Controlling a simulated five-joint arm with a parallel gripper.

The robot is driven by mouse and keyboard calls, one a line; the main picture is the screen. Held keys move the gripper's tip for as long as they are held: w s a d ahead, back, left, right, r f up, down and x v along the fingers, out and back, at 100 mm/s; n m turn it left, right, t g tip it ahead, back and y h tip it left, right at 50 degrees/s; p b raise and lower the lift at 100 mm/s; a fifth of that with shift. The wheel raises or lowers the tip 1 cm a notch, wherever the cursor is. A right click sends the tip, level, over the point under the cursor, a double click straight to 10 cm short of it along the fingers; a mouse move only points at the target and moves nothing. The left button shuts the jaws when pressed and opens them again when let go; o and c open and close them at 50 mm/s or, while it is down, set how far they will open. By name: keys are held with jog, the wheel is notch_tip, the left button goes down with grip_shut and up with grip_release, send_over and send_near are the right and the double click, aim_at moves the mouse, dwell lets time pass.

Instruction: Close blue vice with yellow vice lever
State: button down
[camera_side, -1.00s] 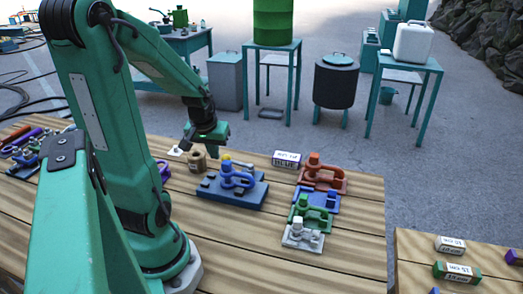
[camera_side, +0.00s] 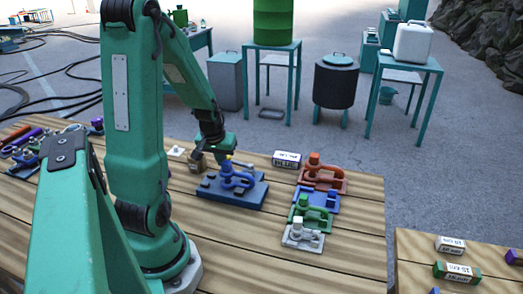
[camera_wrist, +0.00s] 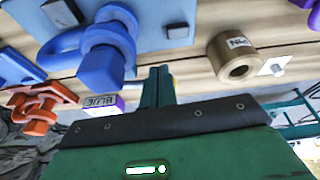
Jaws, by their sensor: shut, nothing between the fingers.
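The blue vice (camera_side: 236,180) stands on a dark blue base plate (camera_side: 214,196) in the middle of the wooden table. It also shows at the upper left of the wrist view (camera_wrist: 103,62), with its loop to the left. My gripper (camera_side: 220,153) is just behind and above the vice in the side view. In the wrist view my gripper (camera_wrist: 158,82) looks shut and empty, to the right of the vice's square blue end. I cannot make out a yellow lever in either view now; my gripper may hide it in the side view.
A tan cylinder (camera_side: 197,162) stands left of the vice. A white block labelled BLUE (camera_side: 287,159) lies to the right. Red (camera_side: 322,175), blue, green (camera_side: 310,215) and white (camera_side: 303,235) clamps stand in a row farther right. The front table boards are clear.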

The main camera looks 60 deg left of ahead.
jog(key=shift+w+a+f, duration=0.1)
jog(key=shift+w+a, duration=0.15)
jog(key=shift+a, duration=0.05)
